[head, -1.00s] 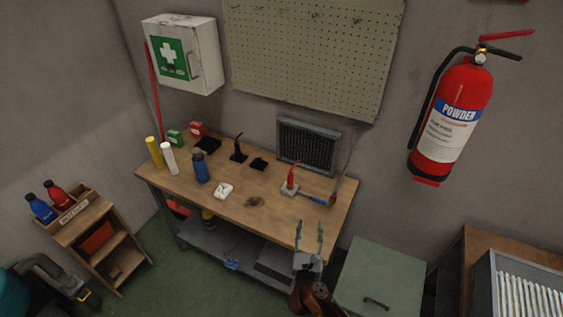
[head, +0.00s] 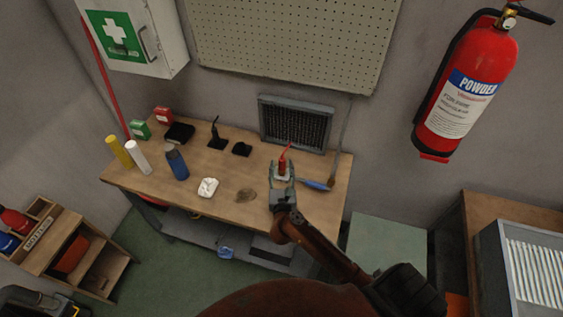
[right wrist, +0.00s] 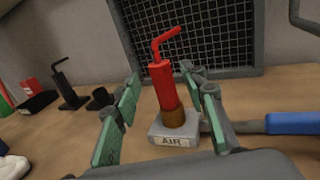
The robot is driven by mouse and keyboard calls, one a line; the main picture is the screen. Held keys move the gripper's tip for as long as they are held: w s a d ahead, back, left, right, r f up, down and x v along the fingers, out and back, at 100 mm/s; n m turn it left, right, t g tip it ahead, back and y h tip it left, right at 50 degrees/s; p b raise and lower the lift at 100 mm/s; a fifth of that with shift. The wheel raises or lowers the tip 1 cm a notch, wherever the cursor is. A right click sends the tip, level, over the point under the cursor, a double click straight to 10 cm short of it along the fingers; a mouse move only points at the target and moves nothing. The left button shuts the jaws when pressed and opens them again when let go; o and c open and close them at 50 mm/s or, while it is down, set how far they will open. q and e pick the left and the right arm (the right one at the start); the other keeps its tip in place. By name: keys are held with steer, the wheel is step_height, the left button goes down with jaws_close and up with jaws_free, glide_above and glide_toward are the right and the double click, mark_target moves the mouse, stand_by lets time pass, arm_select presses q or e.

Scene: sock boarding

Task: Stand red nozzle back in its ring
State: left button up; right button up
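The red nozzle (right wrist: 162,82), with a bent spout and a brown lower part, stands in a grey block labelled AIR (right wrist: 172,141). It leans slightly in the right wrist view; I cannot tell whether it is truly tilted. In the head view the nozzle (head: 283,163) shows above my right gripper (head: 282,172). My right gripper (right wrist: 160,112) is open, with one green-padded finger on each side of the nozzle and gaps visible. My left gripper is not in view.
A blue-handled tool (right wrist: 290,123) lies right of the block. A black nozzle on a stand (head: 216,135) and a black holder (head: 242,149) are to the left. A grey mesh panel (head: 296,122) stands behind. A white crumpled item (head: 208,187) lies on the wooden bench (head: 190,200).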

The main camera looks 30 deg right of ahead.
steer(key=x, duration=0.2)
steer(key=shift+w+d, duration=0.2)
steer(key=shift+d, duration=0.05)
steer(key=shift+r, duration=0.1)
steer(key=shift+c, duration=0.4)
steer(key=c, duration=1)
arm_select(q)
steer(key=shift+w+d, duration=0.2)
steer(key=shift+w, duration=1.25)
